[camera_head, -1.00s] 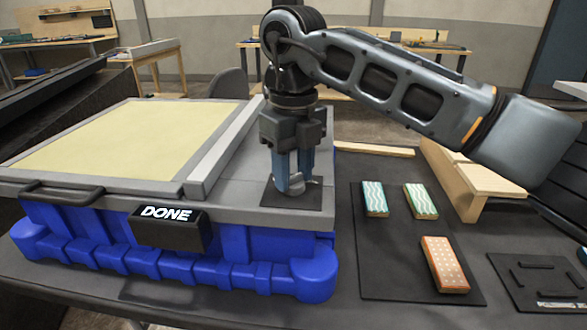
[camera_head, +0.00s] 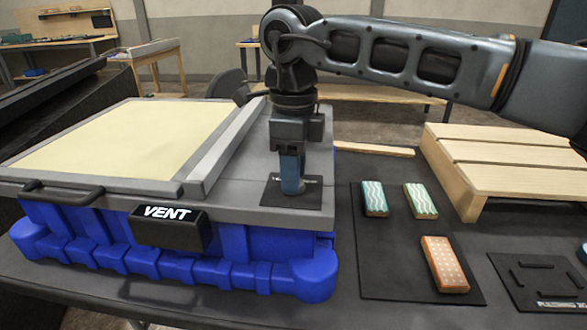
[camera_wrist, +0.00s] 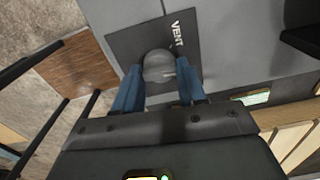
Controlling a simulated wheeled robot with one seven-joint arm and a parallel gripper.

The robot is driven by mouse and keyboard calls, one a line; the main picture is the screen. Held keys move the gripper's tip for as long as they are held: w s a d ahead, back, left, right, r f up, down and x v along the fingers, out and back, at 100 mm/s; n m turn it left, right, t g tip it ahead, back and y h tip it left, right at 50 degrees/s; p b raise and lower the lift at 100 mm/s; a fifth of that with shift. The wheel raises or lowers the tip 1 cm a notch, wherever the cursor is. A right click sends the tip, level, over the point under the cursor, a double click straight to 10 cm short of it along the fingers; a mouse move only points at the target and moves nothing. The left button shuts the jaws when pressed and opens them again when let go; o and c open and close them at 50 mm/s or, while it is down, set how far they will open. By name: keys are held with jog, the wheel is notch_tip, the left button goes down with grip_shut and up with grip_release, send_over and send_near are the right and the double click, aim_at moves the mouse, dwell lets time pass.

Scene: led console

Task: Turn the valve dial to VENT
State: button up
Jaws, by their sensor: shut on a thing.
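The valve dial (camera_wrist: 158,66) is a round grey knob on a dark square plate (camera_wrist: 122,45) at the right end of the blue console (camera_head: 85,235). A VENT label is printed on the plate beside the dial in the wrist view. My gripper (camera_head: 292,185) points down at the plate, its blue fingers shut on the dial; in the head view the fingers hide most of it. In the wrist view my gripper (camera_wrist: 158,85) has one finger on each side of the dial. The console's display (camera_head: 168,228) reads VENT.
A dark mat (camera_head: 378,270) right of the console holds teal wavy blocks (camera_head: 375,198) and an orange dotted block (camera_head: 445,264). A slatted wooden stand (camera_head: 500,165) is behind it to the right. A slotted black plate (camera_head: 535,285) lies at the front right.

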jog(key=n, duration=0.5)
jog(key=shift+r+n, duration=0.1)
jog(key=shift+n, duration=2.4)
jog(key=o, duration=1.1)
jog(key=shift+c, duration=0.2)
notch_tip(320, 180, up, 8)
jog(key=shift+f, duration=0.15)
